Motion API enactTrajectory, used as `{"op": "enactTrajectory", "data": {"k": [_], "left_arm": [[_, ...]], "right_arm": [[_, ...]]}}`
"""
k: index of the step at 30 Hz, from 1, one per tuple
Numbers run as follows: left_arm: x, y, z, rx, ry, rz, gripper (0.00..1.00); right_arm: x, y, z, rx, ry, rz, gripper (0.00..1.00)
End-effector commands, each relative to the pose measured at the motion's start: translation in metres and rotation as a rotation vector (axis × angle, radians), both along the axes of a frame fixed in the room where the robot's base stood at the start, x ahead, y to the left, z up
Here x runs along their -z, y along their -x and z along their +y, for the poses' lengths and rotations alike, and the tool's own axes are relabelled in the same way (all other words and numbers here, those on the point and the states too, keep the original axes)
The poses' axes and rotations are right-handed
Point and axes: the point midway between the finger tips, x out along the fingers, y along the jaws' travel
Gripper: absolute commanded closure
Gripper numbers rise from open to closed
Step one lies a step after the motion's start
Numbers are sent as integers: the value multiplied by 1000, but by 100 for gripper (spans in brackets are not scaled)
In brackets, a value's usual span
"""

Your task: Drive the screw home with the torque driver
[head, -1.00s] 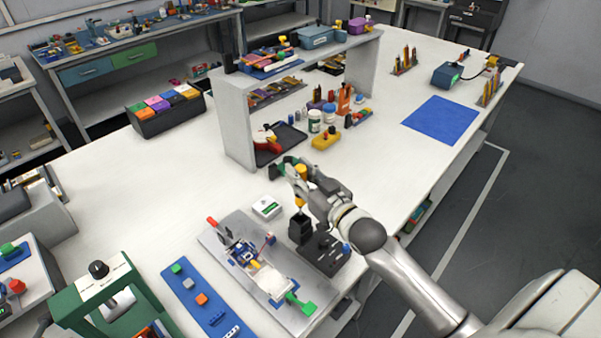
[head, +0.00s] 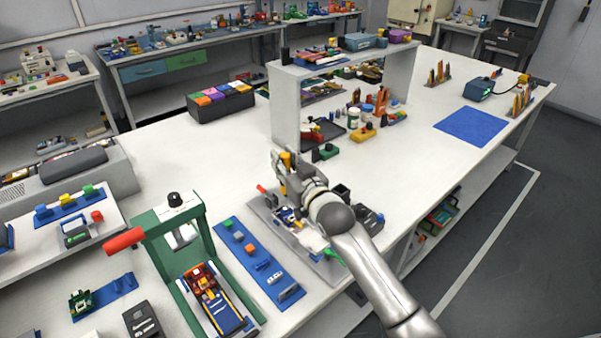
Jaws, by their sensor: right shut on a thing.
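My right gripper (head: 283,166) is shut on the torque driver, whose yellow-orange part (head: 286,158) shows between the fingers. It hangs over the far end of the grey fixture plate (head: 327,268). The plate carries a small blue part (head: 288,213), a whitish block (head: 312,240), a red-tipped lever (head: 262,188) and a green handle (head: 335,257). The gripper and wrist hide much of the fixture. The driver's tip and the screw cannot be made out. The black holder (head: 341,191) beside the fixture looks empty. My left gripper is out of view.
A green press frame (head: 150,222) with a red handle (head: 124,240) stands at front left. A blue strip (head: 262,262) with small blocks lies left of the fixture. A white shelf (head: 287,110) stands behind.

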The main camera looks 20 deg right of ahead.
Motion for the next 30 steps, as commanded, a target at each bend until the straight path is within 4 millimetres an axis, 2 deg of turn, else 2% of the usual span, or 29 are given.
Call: {"op": "enactTrajectory", "data": {"k": [4, 9, 12, 17, 24, 30], "left_arm": [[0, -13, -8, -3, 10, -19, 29], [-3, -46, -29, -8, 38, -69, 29], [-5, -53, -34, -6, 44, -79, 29], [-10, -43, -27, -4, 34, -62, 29], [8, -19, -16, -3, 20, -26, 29], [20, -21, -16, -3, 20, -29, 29]], "right_arm": [[-2, -2, 1, 0, 2, -3, 99], [-2, -1, 1, -1, 1, -3, 99], [-3, -1, 1, -1, 1, -3, 99], [-4, -1, 1, -1, 1, -1, 99], [19, -1, 1, -1, 1, -1, 99], [40, -1, 1, -1, 0, -1, 99]]}}
